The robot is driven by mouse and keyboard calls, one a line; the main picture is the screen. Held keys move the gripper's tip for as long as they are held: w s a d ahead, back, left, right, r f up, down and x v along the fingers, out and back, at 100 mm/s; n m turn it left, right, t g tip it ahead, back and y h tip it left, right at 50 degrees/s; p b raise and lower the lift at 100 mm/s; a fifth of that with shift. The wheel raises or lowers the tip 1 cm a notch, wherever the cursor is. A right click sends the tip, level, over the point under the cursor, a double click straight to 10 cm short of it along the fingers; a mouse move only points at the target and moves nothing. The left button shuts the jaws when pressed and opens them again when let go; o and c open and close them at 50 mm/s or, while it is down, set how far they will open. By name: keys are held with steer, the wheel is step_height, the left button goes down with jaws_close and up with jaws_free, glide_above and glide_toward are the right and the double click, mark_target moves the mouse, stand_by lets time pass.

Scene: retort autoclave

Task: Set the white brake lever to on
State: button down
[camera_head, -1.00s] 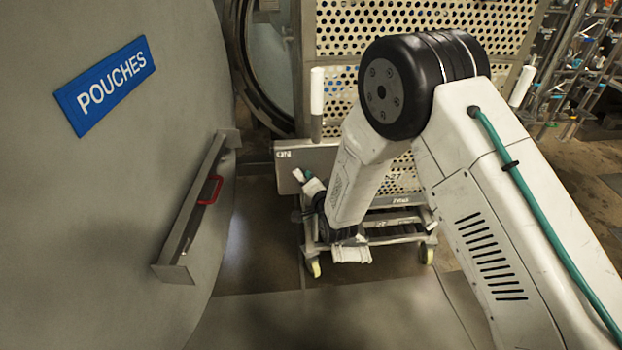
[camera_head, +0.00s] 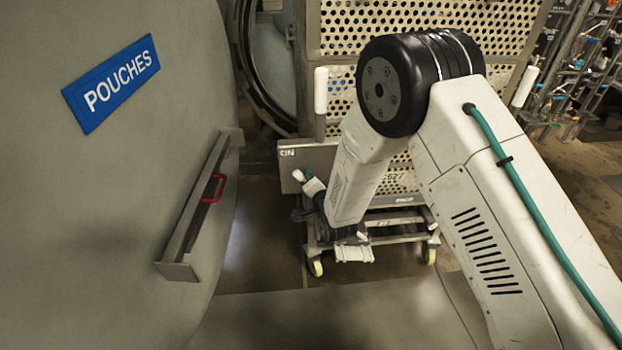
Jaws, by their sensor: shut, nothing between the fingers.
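The trolley's grey plate (camera_head: 308,158) faces me below its left handle, with lettering that looks like ON at its upper left. A small white piece (camera_head: 302,176) shows at the plate's lower edge, beside my forearm; it may be the grip of the white brake lever, but it is too small to be sure. My forearm reaches down in front of the plate and hides its right part. I cannot tell whether anything touches the lever.
A perforated trolley (camera_head: 420,30) on casters stands ahead, with white upright handles (camera_head: 321,92). The large grey door (camera_head: 100,200) on the left carries a blue POUCHES sign (camera_head: 111,84) and a bar with a red handle (camera_head: 213,188). Racks with pipes fill the far right.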

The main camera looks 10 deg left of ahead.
steer(key=d+r, duration=0.2)
steer(key=d, duration=0.1)
steer(key=shift+w+d+r, duration=0.15)
steer(key=shift+w+r, duration=0.05)
steer(key=shift+r, duration=0.1)
steer(key=s+d+f+n+g+h, duration=0.25)
steer(key=s+d+g, duration=0.2)
steer(key=s, duration=0.25)
steer(key=s+d+f+n+g+h, duration=0.25)
steer(key=s+d+f, duration=0.2)
steer(key=s, duration=0.35)
steer(key=s+d+r+g+h, duration=0.1)
steer(key=s+d+r+g, duration=0.1)
steer(key=s+d+r, duration=0.6)
steer(key=s+d+r+g+h, duration=0.1)
steer(key=s+d+r+g, duration=0.1)
steer(key=s+d+r, duration=0.6)
steer(key=s+d+r+g+h, duration=0.1)
steer(key=s+d+r, duration=0.8)
steer(key=d+r, duration=0.5)
step_height(320, 180, up, 6)
steer(key=shift+f+g, duration=0.2)
steer(key=shift+g, duration=0.2)
steer(key=shift+s, duration=0.1)
